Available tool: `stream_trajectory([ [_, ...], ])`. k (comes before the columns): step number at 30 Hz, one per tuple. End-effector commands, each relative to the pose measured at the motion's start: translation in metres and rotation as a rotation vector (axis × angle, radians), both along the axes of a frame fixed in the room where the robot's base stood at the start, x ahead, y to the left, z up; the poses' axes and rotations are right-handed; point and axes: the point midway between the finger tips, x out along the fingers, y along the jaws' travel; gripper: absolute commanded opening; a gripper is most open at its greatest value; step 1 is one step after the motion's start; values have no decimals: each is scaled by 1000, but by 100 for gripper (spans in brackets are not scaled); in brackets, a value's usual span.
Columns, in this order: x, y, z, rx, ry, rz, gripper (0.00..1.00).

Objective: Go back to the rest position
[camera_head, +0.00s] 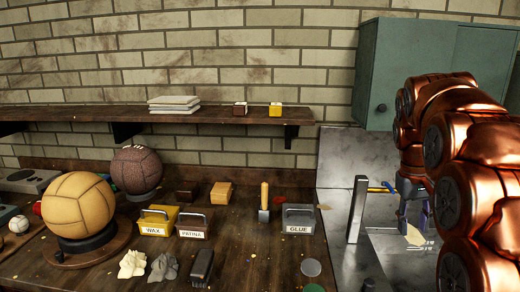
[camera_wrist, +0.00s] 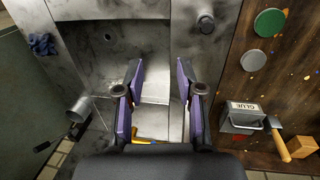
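My copper-coloured arm comes in from the right in the head view. My gripper (camera_head: 414,208) hangs over the grey metal surface at the right end of the bench. The arm hides part of the metal area and the green cabinet in the head view.
A tan ball (camera_head: 78,205) and a dark brown ball (camera_head: 137,169) rest on stands at left. WAX (camera_head: 158,221), PATINA (camera_head: 192,226) and GLUE (camera_head: 298,219) boxes stand on the bench. A green cabinet (camera_head: 405,65) and an upright metal post (camera_head: 356,209) are near my arm.

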Motion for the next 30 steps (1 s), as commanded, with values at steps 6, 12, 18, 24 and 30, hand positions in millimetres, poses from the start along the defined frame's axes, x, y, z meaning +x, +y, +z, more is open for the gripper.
stream_trajectory([
  [6,-33,29,-5,24,15,18,37],
  [12,-80,63,-19,57,35,36,37],
  [18,-131,94,-37,90,55,51,37],
  [24,-187,121,-59,121,80,61,37],
  [30,-244,143,-85,150,105,69,37],
])
